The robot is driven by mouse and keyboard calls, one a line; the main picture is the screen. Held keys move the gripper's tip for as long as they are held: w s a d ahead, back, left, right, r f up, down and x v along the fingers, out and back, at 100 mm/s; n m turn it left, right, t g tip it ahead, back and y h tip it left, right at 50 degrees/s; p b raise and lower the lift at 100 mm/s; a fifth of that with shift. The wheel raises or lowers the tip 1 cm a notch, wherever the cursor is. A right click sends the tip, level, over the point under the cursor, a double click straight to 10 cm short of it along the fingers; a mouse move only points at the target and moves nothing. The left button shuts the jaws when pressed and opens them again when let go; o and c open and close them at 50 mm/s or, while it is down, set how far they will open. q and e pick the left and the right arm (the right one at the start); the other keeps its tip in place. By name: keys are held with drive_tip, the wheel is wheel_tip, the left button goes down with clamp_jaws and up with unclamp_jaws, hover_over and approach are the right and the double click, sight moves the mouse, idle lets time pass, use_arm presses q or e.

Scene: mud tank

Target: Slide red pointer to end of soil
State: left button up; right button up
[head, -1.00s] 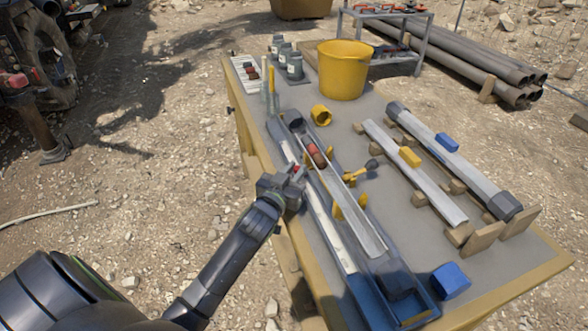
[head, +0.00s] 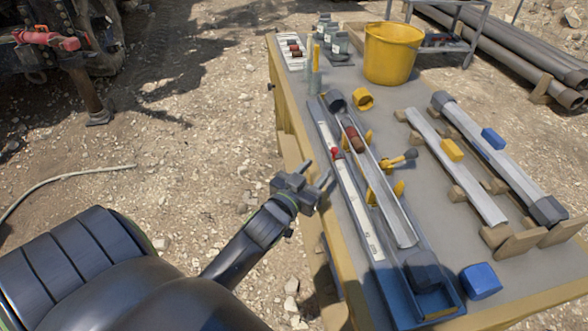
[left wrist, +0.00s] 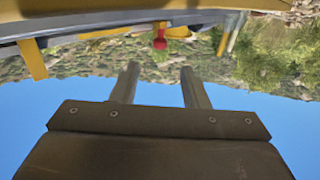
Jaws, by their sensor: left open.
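The red pointer (head: 335,153) sits on the white scale strip (head: 352,200) along the left side of the blue tray. The reddish-brown soil plug (head: 354,138) lies in the clear trough (head: 385,190), just right of the pointer and near the trough's far end. My left gripper (head: 319,173) is open and empty, left of the tray's edge and apart from the pointer. In the left wrist view the pointer's red knob (left wrist: 160,40) shows beyond the gap between the two fingers (left wrist: 159,72). My right gripper is not in view.
A yellow-handled tool (head: 398,161) and a yellow ring (head: 363,98) lie by the trough. A blue block (head: 480,281) is at the near right. Rails with sliders stand farther right; a yellow bucket (head: 393,54) is at the back. Gravel ground lies left of the table.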

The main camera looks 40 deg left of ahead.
use_arm(q)
drive_tip(key=s, duration=0.9)
drive_tip(key=shift+d+b, duration=0.35)
drive_tip(key=shift+d, duration=0.05)
drive_tip(key=s+a+f+g+p, duration=0.1)
drive_tip(key=s+f+g, duration=0.15)
drive_tip(key=f, duration=0.85)
drive_tip(key=s+a+f+g, duration=0.1)
drive_tip(key=s+f+g, duration=0.15)
drive_tip(key=f, duration=0.85)
drive_tip(key=s+a+f+g+p, duration=0.1)
drive_tip(key=s+f+g, duration=0.15)
drive_tip(key=f, duration=0.85)
drive_tip(key=s+d+f+g, duration=0.1)
drive_tip(key=s+f+g, duration=0.3)
drive_tip(key=s+f, duration=0.5)
drive_tip(key=s+d+f+g+p, duration=0.1)
drive_tip(key=s+f+g, duration=0.4)
drive_tip(key=s, duration=1.2)
wheel_tip(320, 180, down, 4)
drive_tip(key=shift+s+d+h+p, duration=0.2)
drive_tip(key=shift+d+h+p, duration=0.1)
drive_tip(key=shift+d, duration=0.15)
